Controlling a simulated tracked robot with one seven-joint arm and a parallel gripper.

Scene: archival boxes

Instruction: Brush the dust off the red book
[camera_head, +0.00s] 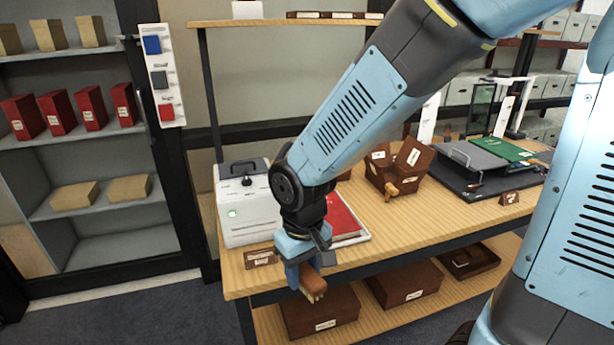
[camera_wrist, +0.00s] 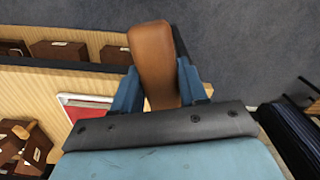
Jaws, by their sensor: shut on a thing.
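The red book (camera_head: 346,218) lies flat on a pale tray or mat on the wooden table, partly hidden behind my arm. Part of it also shows in the wrist view (camera_wrist: 88,110), left of my gripper. My gripper (camera_head: 304,271) is shut on a brush (camera_head: 313,286) with a brown wooden handle and pale bristles at its lower end. In the wrist view the brush (camera_wrist: 153,60) sticks out between the two blue fingers. The brush is at the table's front edge, apart from the book. I cannot make out dust on the cover.
A white machine (camera_head: 243,210) stands left of the book, with a small brown label block (camera_head: 261,258) before it. A brown box (camera_head: 399,170) and a dark mat with a green board (camera_head: 510,150) are to the right. Brown boxes (camera_head: 320,312) fill the lower shelf.

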